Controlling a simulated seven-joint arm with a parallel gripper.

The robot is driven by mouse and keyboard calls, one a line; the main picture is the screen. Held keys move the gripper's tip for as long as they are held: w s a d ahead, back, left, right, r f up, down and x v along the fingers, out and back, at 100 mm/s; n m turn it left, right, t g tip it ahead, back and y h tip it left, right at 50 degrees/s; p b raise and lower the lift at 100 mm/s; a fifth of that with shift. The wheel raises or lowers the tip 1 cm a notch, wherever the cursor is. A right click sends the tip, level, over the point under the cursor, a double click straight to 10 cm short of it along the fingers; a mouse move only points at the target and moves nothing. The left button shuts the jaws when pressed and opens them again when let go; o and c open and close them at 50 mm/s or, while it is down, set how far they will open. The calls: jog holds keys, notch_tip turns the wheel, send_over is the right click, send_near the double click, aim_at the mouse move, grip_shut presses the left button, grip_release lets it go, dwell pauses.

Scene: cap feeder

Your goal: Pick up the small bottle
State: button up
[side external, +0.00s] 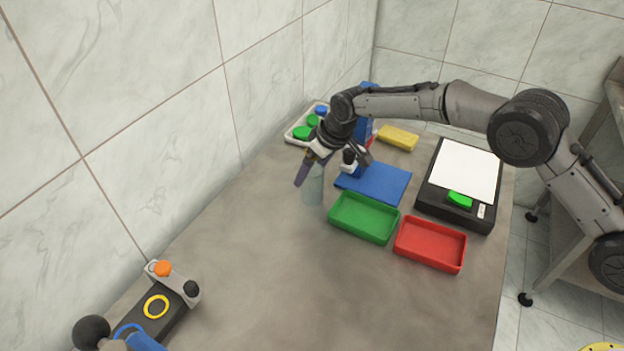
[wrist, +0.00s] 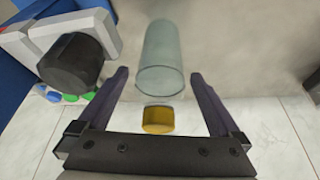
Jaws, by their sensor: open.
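A clear, pale translucent cylinder, which looks like the small bottle (side external: 312,190), stands on the grey table in the side view. In the wrist view the bottle (wrist: 162,58) lies along the gap between my fingers, apart from both. My gripper (side external: 304,178) is open and angled down at the bottle's upper left. In the wrist view its two dark fingers (wrist: 158,74) are spread wide with nothing gripped. I cannot tell whether the bottle's near end is between the fingertips or just beyond them.
A white piece with a black cap (wrist: 72,62) is close to the left finger. A green tray (side external: 364,236), a red tray (side external: 462,258), a blue mat (side external: 388,190) and a black scale (side external: 432,203) lie to the right.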

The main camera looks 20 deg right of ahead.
jog(key=shift+w+a+f, duration=0.15)
jog(key=shift+w+f, duration=0.05)
jog(key=shift+f, duration=0.25)
grip_shut()
